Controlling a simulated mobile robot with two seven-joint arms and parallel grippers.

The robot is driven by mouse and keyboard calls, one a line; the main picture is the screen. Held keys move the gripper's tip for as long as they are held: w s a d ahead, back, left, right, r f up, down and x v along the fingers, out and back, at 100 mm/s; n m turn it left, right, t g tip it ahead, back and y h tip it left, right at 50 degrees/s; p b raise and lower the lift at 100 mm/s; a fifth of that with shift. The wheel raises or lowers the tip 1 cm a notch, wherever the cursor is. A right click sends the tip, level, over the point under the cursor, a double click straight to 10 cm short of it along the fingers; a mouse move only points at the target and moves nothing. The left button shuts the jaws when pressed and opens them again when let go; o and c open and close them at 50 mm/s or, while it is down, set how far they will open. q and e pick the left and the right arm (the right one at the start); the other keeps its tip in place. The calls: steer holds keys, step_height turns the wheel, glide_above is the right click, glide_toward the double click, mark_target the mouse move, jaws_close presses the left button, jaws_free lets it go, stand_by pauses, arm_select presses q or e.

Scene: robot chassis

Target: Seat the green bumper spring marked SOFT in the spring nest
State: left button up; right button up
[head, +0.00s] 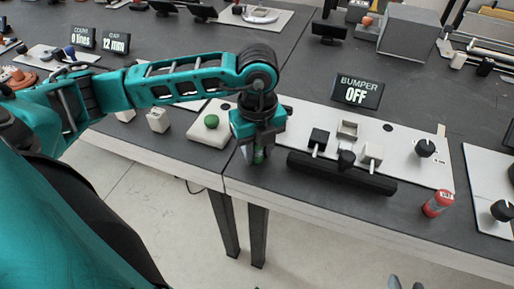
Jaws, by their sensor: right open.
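The green bumper spring (258,156) is at the front of the bench, left of the bumper panel, largely hidden by my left gripper (258,150). That gripper points down with its fingers around the spring and looks shut on it. The SOFT mark is not readable. On the pale bumper panel (398,168) are a square beige frame (347,129) and a dark round piece (346,158) by a black bar (320,169). I cannot tell for sure which is the spring nest. Two grey tips of my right gripper (406,283) show apart at the bottom edge, empty.
A red spring-like cylinder (438,203) with a white label lies at the front right. A display (357,91) reads BUMPER OFF. A black and a white lever block and a black knob (425,148) stand on the panel. A green button (211,122) is left of my gripper.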

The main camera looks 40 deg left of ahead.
arm_select(q)
steer(key=c, duration=0.5)
arm_select(e)
steer(key=shift+s+f, duration=0.15)
steer(key=shift+s, duration=0.05)
arm_select(q)
steer(key=shift+r, duration=0.1)
steer(key=shift+r+p, duration=2.1)
steer(key=shift+r, duration=7.85)
arm_select(e)
steer(key=shift+s+d+r, duration=0.2)
steer(key=shift+d+r, duration=0.2)
steer(key=shift+d, duration=0.1)
steer(key=shift+s+d+r, duration=0.2)
steer(key=shift+d+r, duration=0.2)
steer(key=shift+d, duration=0.05)
